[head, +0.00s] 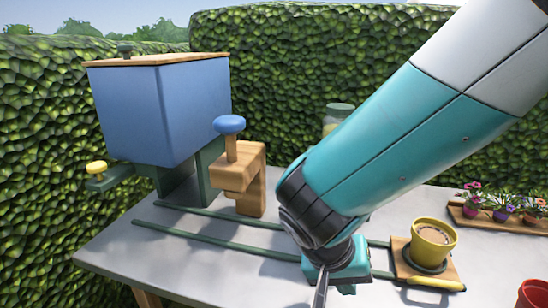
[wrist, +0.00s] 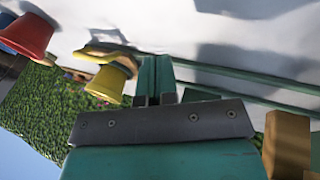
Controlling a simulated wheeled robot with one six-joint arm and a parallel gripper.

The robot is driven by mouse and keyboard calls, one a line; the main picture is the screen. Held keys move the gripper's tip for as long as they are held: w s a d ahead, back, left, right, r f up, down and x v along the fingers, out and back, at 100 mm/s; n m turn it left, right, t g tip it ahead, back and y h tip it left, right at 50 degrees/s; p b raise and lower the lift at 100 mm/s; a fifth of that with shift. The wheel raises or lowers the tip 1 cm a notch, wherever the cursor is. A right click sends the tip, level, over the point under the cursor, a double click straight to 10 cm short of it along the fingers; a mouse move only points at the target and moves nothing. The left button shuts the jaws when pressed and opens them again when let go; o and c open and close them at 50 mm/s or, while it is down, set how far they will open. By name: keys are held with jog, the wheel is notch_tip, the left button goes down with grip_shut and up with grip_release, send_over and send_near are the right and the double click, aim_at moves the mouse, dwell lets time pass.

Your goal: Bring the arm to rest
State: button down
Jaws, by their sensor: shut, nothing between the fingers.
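My gripper (head: 321,288) hangs low over the grey table, in front of the green rails, with my teal and white arm reaching in from the upper right. Its fingers also show in the wrist view (wrist: 156,68), side by side and shut with nothing held. In the head view my arm hides part of the table and rails behind it. I cannot tell whether the fingertips touch the table.
Left stand a blue hopper (head: 162,110) and a wooden post with a blue knob (head: 229,124). Right of my gripper are a yellow pot (head: 433,240) on a wooden carriage, a red pot (head: 532,293) and a flower tray (head: 468,218). A jar (head: 338,112) stands behind my arm.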

jog(key=s+r+n+y+p, duration=0.3)
jog(key=s+r+n+y, duration=0.1)
jog(key=r, duration=0.6)
jog(key=s+d+r+n+g+y+p, duration=0.1)
jog(key=s+r+n+y+p, duration=0.3)
jog(key=s+r, duration=0.4)
notch_tip(320, 180, up, 2)
jog(key=shift+d+r+n+g+y, duration=0.1)
jog(key=shift+d+n+g+y, duration=0.2)
jog(key=shift+n+y, duration=0.55)
jog(key=shift+h, duration=0.25)
